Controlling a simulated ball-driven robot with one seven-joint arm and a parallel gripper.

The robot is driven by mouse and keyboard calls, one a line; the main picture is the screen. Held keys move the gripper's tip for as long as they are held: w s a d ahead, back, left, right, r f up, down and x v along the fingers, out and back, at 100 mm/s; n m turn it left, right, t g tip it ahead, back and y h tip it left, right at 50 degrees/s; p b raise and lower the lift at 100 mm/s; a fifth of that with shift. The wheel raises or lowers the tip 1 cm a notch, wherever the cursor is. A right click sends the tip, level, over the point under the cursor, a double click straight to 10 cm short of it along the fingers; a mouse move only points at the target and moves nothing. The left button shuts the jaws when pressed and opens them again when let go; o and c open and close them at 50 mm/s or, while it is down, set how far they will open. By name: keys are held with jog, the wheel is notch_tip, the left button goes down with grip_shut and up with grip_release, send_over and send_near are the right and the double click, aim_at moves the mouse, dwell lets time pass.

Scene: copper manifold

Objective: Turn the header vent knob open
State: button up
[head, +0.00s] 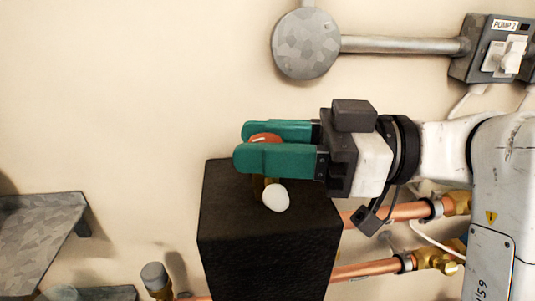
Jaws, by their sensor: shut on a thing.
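The header vent knob (266,138) is orange-red and sits above the dark block-shaped header (268,245). My gripper (250,145) reaches in from the right with its two green fingers on either side of the knob. It is shut on the knob, and the near finger hides the knob's lower part. Below the fingers, a brass-coloured vent body (257,188) with a round white end (276,197) shows on top of the block. The knob's turn angle cannot be told.
Copper pipes (372,268) with brass fittings run to the right behind the block. A round grey junction box (306,44) and conduit lead to a switch box (493,48) labelled PUMP 2. A grey shelf (38,228) is at the left. The wall area above left is clear.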

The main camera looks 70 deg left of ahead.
jog(key=shift+n+g+h, duration=0.5)
jog(key=shift+n+h, duration=0.1)
jog(key=shift+h, duration=0.4)
jog(key=shift+f+n+h, duration=0.1)
jog(key=shift+n+h, duration=0.2)
jog(key=o, duration=0.9)
jog(key=shift+o, duration=0.2)
jog(key=b+v, duration=0.2)
jog(key=v, duration=0.8)
jog(key=shift+w, duration=0.35)
jog(key=shift+d+f, duration=0.1)
